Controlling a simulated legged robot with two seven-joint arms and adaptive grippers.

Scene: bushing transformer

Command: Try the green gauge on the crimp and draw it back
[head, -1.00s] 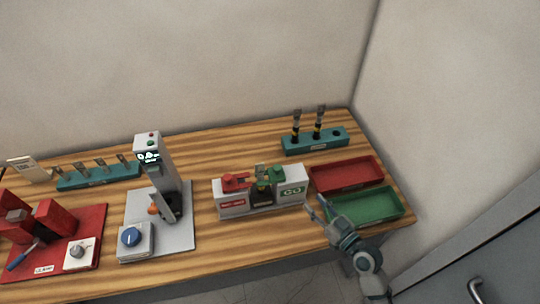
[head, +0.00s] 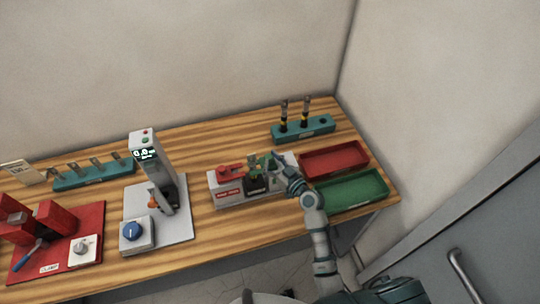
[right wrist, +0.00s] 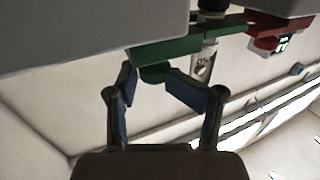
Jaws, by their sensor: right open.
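The green gauge (head: 265,160) sits at the right of the grey gauge stand (head: 228,200), partly hidden by my right gripper (head: 279,164). The red gauge (head: 231,168) lies on the stand's left part. A part stands in the dark holder (head: 255,184) between them; its crimp is too small to make out. In the right wrist view, the green gauge (right wrist: 170,50) has a round green knob at the gap between the open fingertips (right wrist: 150,75). A grey cylindrical part (right wrist: 204,60) shows beside the green gauge. My left gripper is out of view.
A red tray (head: 335,160) and a green tray (head: 350,190) lie right of the stand, both empty. A teal rack (head: 303,131) with two dark parts stands behind. A grey tester (head: 150,155) and a red clamp station (head: 60,235) are to the left.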

